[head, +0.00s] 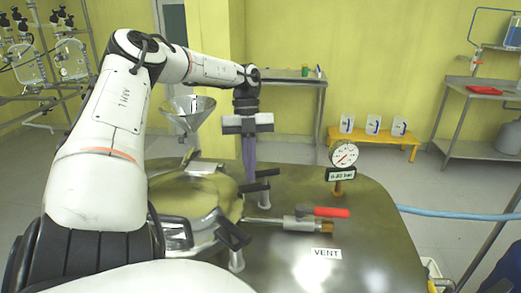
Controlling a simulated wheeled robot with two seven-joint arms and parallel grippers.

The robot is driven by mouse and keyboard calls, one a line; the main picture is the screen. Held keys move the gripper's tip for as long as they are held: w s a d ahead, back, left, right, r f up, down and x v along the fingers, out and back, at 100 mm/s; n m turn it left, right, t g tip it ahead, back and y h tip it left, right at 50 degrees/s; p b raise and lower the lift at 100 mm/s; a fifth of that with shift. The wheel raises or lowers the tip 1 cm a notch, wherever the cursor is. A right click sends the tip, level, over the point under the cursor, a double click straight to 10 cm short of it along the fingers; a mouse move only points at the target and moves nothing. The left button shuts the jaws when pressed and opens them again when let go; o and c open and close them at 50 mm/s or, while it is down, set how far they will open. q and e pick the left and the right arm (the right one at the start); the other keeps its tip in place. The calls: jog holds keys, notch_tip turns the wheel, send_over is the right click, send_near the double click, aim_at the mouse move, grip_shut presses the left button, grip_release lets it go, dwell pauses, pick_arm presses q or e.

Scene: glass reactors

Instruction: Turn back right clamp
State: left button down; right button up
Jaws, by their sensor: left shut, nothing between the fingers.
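The reactor lid (185,197) is a shiny metal dome on the dark steel top. The back right clamp (254,187) has black handle bars and stands at the right rear of the lid. My left gripper (249,177) points down from above, shut and empty. Its fingertips are close to the clamp's black bars; I cannot tell whether they touch. A front right clamp (233,235) and a front left clamp (172,219) also have black handles. My right gripper is out of view.
A pressure gauge (343,154) stands at the right rear of the steel top. A valve with a red handle (325,212) lies right of the lid, near a VENT label (326,254). A metal funnel (188,108) stands behind the lid. A blue hose (455,214) runs off right.

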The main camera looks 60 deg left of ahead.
pick_arm(q)
jog(key=shift+a, duration=0.2)
dwell(0.3)
dwell(0.3)
jog(key=s+d+r+p, duration=0.1)
jog(key=s+d+p, duration=0.1)
jog(key=d+p, duration=0.15)
jog(key=b+v, duration=0.2)
jog(key=v, duration=0.8)
jog(key=shift+w, duration=0.3)
jog(key=shift+d+f, duration=0.1)
